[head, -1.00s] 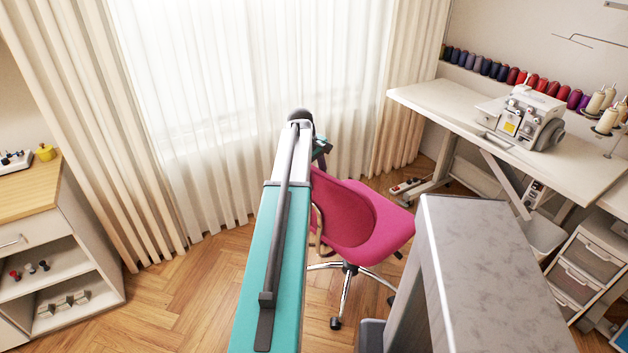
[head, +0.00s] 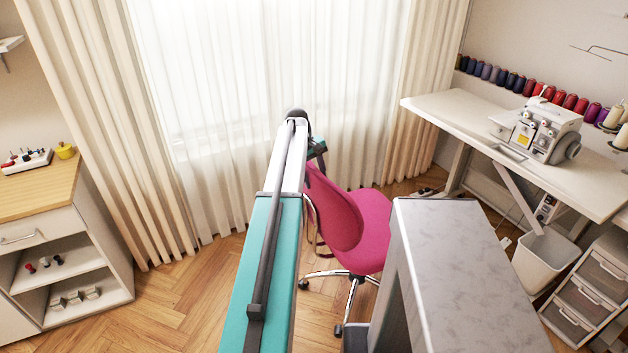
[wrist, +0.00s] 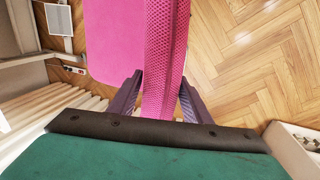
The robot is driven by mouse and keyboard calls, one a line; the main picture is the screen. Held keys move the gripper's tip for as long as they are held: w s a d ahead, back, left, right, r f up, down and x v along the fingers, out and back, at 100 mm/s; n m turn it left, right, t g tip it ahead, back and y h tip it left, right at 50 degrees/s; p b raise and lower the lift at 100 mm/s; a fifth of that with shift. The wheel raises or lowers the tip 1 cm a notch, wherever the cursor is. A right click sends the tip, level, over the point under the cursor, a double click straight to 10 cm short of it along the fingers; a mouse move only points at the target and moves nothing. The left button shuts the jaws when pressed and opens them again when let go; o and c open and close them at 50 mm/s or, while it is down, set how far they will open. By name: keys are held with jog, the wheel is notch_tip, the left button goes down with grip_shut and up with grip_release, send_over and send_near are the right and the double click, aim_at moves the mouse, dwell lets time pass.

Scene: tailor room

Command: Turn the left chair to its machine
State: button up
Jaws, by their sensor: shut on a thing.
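The left chair (head: 372,236) is pink, with a rounded backrest and a chrome base on casters. It stands right of my arm in the head view, with its seat toward the table and partly hidden by my body. A white sewing machine (head: 543,132) with thread cones stands on the white table at the right. In the wrist view, my gripper (wrist: 160,88) is shut on the backrest (wrist: 166,50), with one dark finger on each side of its edge. The pink seat (wrist: 112,45) shows beyond, to the left. In the head view my arm mostly hides the gripper.
The white table (head: 440,104) has several thread spools behind it. A white bin (head: 545,262) and a drawer unit (head: 590,295) stand at the lower right. Curtains (head: 250,90) hang behind the chair. A wooden-topped cabinet (head: 40,200) is at the left. Parquet floor (head: 190,295) between is clear.

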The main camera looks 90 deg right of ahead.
jog(key=o, duration=1.5)
jog(key=shift+s, duration=0.1)
jog(key=shift+b+v, duration=1.1)
jog(key=shift+v, duration=5.75)
